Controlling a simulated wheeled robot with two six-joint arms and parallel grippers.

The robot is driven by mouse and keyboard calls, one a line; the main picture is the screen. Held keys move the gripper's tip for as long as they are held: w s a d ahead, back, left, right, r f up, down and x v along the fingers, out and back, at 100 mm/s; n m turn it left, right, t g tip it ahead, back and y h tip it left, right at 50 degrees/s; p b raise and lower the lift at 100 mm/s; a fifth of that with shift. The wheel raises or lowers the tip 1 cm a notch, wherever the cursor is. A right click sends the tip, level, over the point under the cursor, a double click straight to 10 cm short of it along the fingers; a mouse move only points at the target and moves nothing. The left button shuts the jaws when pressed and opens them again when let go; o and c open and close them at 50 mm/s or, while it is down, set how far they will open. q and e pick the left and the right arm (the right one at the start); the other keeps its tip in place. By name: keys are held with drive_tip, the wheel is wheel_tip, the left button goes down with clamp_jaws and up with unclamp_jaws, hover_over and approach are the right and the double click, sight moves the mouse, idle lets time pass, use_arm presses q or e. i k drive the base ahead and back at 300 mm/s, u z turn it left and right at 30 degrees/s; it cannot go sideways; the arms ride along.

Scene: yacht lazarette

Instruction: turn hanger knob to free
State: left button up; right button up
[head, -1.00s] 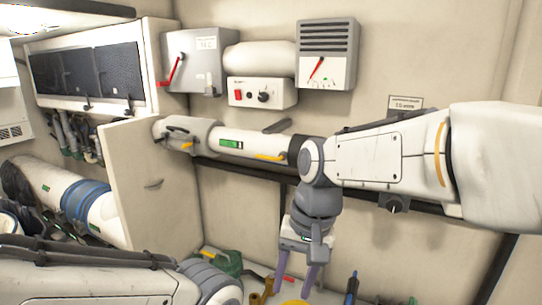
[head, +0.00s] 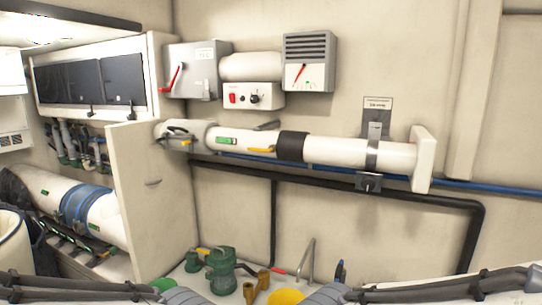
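The hanger (head: 372,155) is a grey metal strap around the white pipe (head: 335,151), fixed to the back wall under a small label plate (head: 377,104). A dark knob (head: 368,183) sits on its bracket just below the pipe. The knob's exact angle is too small to read. Both of my arms lie low along the bottom edge of the head view, well below the knob.
A wall box with a red lever (head: 177,77), a switch panel (head: 254,96) and a gauge (head: 308,75) hang above the pipe. An open cabinet door (head: 150,200) stands at left. A green pump (head: 222,268) and yellow bucket (head: 286,297) are below. Space before the hanger is clear.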

sight(368, 184)
drive_tip(key=k, duration=0.1)
drive_tip(key=u, duration=1.35)
drive_tip(key=i, duration=0.75)
drive_tip(key=z, duration=1.75)
